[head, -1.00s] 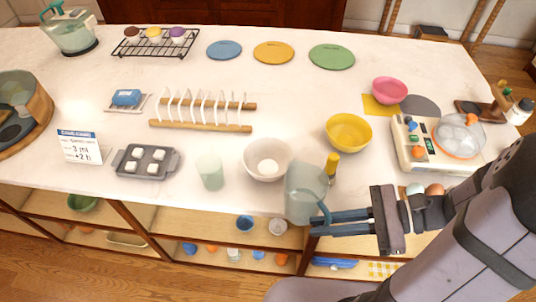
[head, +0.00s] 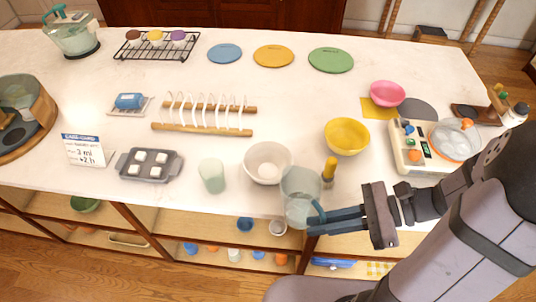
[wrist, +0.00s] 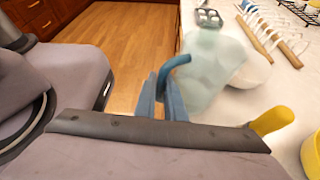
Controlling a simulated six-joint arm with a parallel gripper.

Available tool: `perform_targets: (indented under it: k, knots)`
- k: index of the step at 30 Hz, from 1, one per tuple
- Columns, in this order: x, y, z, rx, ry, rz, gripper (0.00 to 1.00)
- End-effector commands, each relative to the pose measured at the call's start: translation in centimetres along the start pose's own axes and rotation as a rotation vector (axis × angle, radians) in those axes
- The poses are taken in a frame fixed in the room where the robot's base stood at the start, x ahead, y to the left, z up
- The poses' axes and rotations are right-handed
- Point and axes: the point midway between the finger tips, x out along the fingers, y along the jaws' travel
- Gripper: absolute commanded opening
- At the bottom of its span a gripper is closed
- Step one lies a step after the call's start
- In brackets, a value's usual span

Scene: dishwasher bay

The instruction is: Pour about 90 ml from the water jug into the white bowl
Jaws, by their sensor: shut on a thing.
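The water jug (head: 299,192) is a translucent pale green-grey jug with a blue handle. My gripper (head: 318,217) is shut on its handle at the counter's front edge. In the wrist view the jug (wrist: 212,65) stands ahead of my fingers (wrist: 168,95), which close around the blue handle. The white bowl (head: 262,174) stands on the counter just left of and behind the jug, and the jug overlaps its right rim in the head view. A small pale lump shows inside the bowl. I cannot make out the water level.
A translucent cup (head: 212,176) stands left of the bowl. A yellow-handled thing (head: 329,170) is close to the jug's right, with a yellow bowl (head: 347,136) behind it. A wooden rack (head: 203,115) lies behind the white bowl. Open shelves are below the front edge.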

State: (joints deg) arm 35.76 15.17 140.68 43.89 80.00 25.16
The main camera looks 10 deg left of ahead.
Motion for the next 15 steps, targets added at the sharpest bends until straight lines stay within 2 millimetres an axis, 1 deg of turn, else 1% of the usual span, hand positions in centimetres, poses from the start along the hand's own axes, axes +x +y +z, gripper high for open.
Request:
perform_targets:
  k: [1, 15]
  knots:
    - [-0.3, -0.1, 1.0, 0.016, 0.016, 0.012, 0.00]
    - [-0.1, -2.2, 4.2, 0.252, 0.186, 0.112, 0.00]
